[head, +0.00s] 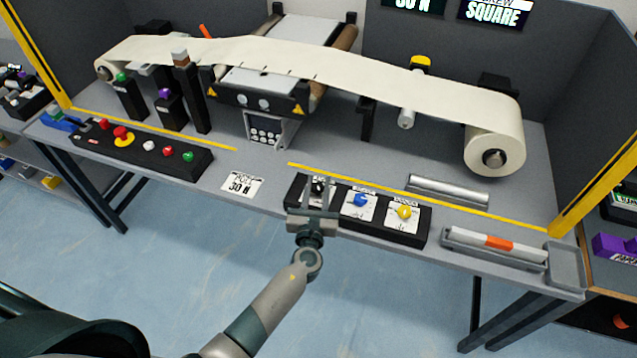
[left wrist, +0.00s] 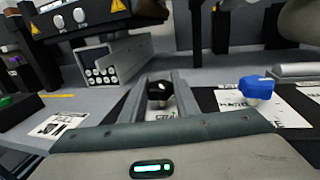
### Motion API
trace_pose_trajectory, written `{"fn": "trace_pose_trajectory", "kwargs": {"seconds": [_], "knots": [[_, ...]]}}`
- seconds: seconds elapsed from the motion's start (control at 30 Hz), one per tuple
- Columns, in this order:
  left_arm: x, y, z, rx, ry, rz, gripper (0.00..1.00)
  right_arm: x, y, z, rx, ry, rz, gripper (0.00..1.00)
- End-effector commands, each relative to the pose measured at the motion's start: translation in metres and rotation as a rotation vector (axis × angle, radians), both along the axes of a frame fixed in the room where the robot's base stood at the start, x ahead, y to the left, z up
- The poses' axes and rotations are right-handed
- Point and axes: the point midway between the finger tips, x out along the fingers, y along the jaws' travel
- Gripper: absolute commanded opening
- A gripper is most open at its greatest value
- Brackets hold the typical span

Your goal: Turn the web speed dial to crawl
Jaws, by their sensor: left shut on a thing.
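A black control box (head: 410,236) at the table's front edge carries three dials on white label cards. The black dial (left wrist: 159,91) is the leftmost; its card is mostly hidden by my gripper, so its setting cannot be read. My left gripper (head: 318,188) comes down over this dial from the front, its two fingers on either side of the knob, shut on it. The blue dial (head: 361,199) stands just to the right and also shows in the left wrist view (left wrist: 256,87). The yellow dial (head: 404,211) is farthest right. My right gripper is out of view.
A cream web (head: 365,66) runs above the table to a roll (head: 494,141) on the right. A button box (head: 150,148) stands at the left, a "30 N" card (head: 242,184) left of the dials. A metal roller (head: 448,188) lies behind them.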

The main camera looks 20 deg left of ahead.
Motion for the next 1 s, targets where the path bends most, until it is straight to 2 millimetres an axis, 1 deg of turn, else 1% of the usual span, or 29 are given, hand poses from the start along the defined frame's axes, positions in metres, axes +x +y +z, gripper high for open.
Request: {"fn": "trace_pose_trajectory", "kwargs": {"seconds": [0.03,0.2,0.4,0.9,0.93,0.97,1.0], "knots": [[0.000,-0.002,-0.003,-0.004,0.001,0.039,0.06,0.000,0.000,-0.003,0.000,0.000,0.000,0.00],[0.000,-0.001,-0.003,-0.004,0.000,0.152,0.05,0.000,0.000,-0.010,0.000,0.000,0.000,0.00],[0.000,0.000,-0.003,-0.002,0.001,0.231,0.06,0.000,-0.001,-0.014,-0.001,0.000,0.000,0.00],[0.000,0.001,-0.001,0.002,0.000,0.259,0.06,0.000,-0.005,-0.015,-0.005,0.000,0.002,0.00],[0.000,0.001,-0.001,0.002,0.000,0.259,0.30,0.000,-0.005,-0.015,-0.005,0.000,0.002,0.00],[0.000,0.001,-0.001,0.002,0.000,0.259,0.37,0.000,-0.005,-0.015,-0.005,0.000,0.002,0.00],[0.000,0.001,-0.001,0.002,0.000,0.259,0.47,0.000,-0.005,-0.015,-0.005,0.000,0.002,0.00]]}}
